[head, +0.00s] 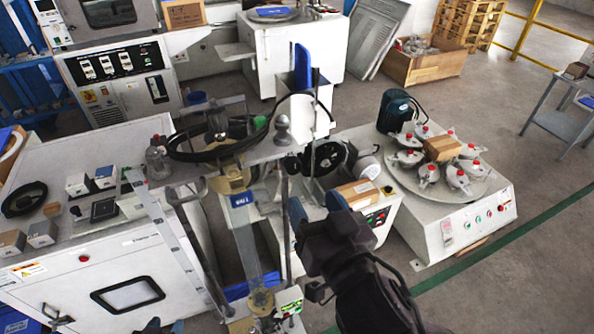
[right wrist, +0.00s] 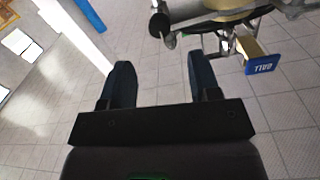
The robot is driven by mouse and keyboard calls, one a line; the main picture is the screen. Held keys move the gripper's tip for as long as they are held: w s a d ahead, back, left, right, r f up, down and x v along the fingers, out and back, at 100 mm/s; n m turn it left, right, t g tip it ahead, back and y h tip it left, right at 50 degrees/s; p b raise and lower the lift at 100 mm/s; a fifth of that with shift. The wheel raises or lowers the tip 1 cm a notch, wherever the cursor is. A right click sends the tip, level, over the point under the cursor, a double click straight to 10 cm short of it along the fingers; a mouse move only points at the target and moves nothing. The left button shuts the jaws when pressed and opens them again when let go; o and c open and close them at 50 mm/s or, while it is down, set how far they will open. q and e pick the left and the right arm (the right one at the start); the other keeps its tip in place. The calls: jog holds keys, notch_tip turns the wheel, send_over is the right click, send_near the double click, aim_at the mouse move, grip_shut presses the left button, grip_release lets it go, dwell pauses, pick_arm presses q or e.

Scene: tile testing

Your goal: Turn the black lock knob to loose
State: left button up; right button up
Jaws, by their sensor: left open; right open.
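A black round knob (right wrist: 160,24) shows at the top of the right wrist view, on the metal fixture, close to a smaller grey knob. Which way the lock is set cannot be read. I cannot pick out the black knob surely in the head view. My right gripper (head: 316,208) is open and empty, right of the fixture's blue label plate (head: 241,199). In the right wrist view my right gripper's (right wrist: 161,66) two dark fingers stand apart, with the knob beyond them and only floor between them. My left gripper (head: 153,326) barely shows at the bottom edge of the head view.
A white cabinet (head: 120,262) with small boxes and a bottle stands at left. At right, a white machine (head: 470,212) carries a round table with several red-tipped parts. Grey floor (head: 500,290) is free at lower right.

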aim_at(295, 170)
pick_arm(q)
jog(key=shift+w+f+b, duration=0.3)
jog(key=shift+w+b, duration=0.1)
jog(key=shift+b, duration=0.05)
pick_arm(e)
jog(key=shift+x, duration=4)
jog(key=c, duration=0.9)
pick_arm(q)
jog(key=shift+s+f, duration=0.15)
jog(key=shift+s, duration=0.15)
pick_arm(e)
jog(key=shift+c, duration=0.2)
